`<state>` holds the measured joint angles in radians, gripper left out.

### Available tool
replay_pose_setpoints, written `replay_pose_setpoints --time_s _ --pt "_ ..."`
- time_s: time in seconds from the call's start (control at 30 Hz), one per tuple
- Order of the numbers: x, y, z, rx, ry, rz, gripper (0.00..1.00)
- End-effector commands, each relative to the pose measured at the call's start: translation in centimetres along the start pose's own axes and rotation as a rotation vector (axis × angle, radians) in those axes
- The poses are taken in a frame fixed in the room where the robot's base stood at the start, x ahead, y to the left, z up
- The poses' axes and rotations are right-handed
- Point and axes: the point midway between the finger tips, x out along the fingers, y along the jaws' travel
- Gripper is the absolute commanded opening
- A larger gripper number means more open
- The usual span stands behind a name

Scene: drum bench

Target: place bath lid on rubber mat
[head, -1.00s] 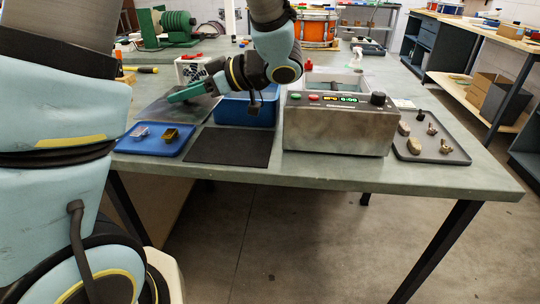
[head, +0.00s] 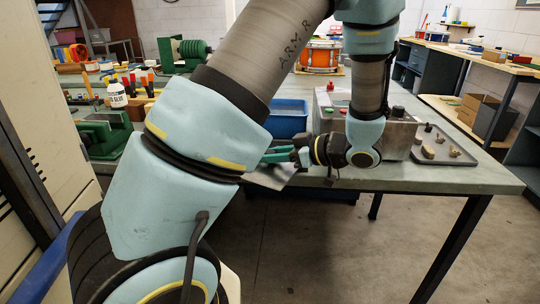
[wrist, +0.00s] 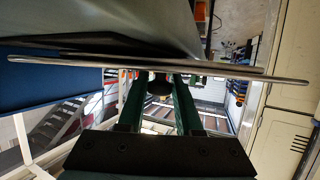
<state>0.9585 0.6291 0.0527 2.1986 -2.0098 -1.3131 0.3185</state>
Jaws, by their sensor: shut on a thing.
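My gripper (head: 278,156) is over the front edge of the bench, its green fingers partly covered by my arm. In the wrist view the fingers (wrist: 160,84) are shut on the dark knob of the bath lid. The bath lid (wrist: 210,69) is a thin metal plate seen nearly edge-on across the fingertips. In the head view a shiny grey part of the lid (head: 272,177) shows tilted below the gripper at the bench edge. The black rubber mat cannot be made out in the head view, where my arm covers its area. A dark flat sheet beside the lid in the wrist view may be the mat.
A blue tub (head: 288,118) stands behind the gripper, with the grey control box (head: 400,135) to its right. A grey tray (head: 445,150) with small parts lies at the right. A green vise (head: 105,133) and a glue bottle (head: 117,95) stand at the left.

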Motion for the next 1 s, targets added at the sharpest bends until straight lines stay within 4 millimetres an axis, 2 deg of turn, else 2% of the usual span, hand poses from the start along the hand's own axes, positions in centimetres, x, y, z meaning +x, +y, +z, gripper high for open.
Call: replay_pose_setpoints --time_s 0.33,0.37,0.6,0.93,1.0 --pt "0.09 0.03 0.28 -0.002 0.000 0.001 0.00" --pt "0.09 0.04 0.33 -0.002 0.000 0.001 0.35" --pt "0.08 0.04 0.28 -0.002 0.000 0.001 0.62" --pt "-0.05 0.04 -0.06 -0.002 0.000 0.002 0.64" --pt "-0.69 0.08 0.03 -0.002 0.000 0.003 0.64"
